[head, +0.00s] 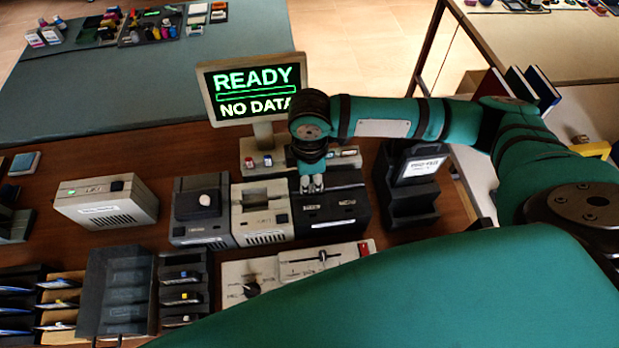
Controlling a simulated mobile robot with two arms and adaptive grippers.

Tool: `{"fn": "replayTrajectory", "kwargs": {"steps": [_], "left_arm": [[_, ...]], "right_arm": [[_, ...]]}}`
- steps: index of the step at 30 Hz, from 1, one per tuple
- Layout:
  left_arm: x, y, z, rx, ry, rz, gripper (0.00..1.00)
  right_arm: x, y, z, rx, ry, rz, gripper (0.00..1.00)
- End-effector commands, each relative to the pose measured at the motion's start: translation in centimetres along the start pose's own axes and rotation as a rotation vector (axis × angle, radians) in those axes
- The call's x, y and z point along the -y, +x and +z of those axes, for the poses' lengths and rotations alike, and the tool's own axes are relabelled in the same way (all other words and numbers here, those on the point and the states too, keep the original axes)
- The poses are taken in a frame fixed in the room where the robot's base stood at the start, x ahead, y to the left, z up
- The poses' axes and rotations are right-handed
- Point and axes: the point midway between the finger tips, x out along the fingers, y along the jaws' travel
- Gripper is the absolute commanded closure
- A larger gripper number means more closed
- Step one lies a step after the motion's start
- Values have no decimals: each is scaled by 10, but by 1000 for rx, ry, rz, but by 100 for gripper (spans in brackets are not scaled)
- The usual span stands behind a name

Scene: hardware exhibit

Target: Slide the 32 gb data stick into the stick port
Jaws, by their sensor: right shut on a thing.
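My right gripper (311,184) points down at the back left part of a black box (335,212), in front of the monitor. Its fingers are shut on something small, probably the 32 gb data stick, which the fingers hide. I cannot tell whether the fingertips touch the box or hover over it. Which device holds the stick port I cannot make out; the labels are too small. The monitor (240,83) reads "READY" and "NO DATA". My left gripper is not in view.
A pale ledge (258,168) below the monitor carries small red and blue pieces. Left of the black box stand a pale slotted device (262,221), a grey device (201,230) and a beige box (106,203). A black stand (408,205) is at the right. Trays and a slider panel lie nearer.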

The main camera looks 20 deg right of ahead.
Motion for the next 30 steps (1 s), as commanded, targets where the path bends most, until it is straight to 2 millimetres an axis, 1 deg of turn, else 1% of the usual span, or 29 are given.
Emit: {"fn": "replayTrajectory", "kwargs": {"steps": [18, 30], "left_arm": [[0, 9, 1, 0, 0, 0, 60], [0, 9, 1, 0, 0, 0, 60]], "right_arm": [[0, 25, 0, 0, 0, -1, 100], [0, 26, 0, 0, 0, 0, 100]]}}
